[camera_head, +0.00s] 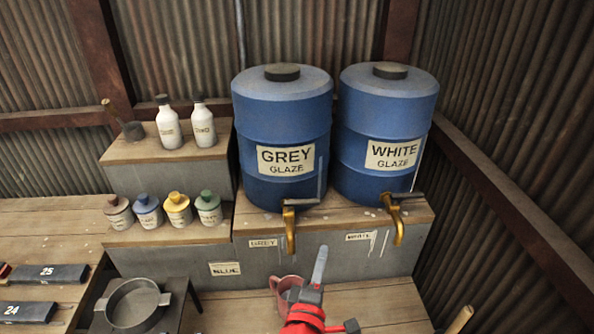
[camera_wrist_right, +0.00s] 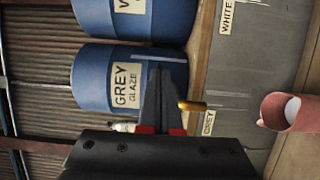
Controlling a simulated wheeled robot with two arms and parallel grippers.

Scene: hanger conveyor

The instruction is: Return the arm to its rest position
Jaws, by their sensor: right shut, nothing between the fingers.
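My right gripper (camera_head: 321,252) comes in from the bottom of the head view, with red parts and grey fingers pointing up and away. It is shut and empty; in the right wrist view its fingers (camera_wrist_right: 158,70) lie together with nothing between them. It is in front of the grey glaze barrel's stand. A pink cup (camera_head: 284,285) stands just left of it on the wooden table, partly hidden by the gripper. The cup also shows at the right of the wrist view (camera_wrist_right: 283,124), apart from the fingers. My left gripper is not in view.
Blue barrels of grey glaze (camera_head: 282,120) and white glaze (camera_head: 388,115) stand on a shelf, with brass taps (camera_head: 290,228) overhanging. Several small bottles (camera_head: 178,209) stand left. A round pan (camera_head: 133,303) is at lower left. A wooden beam (camera_head: 500,205) runs along the right wall.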

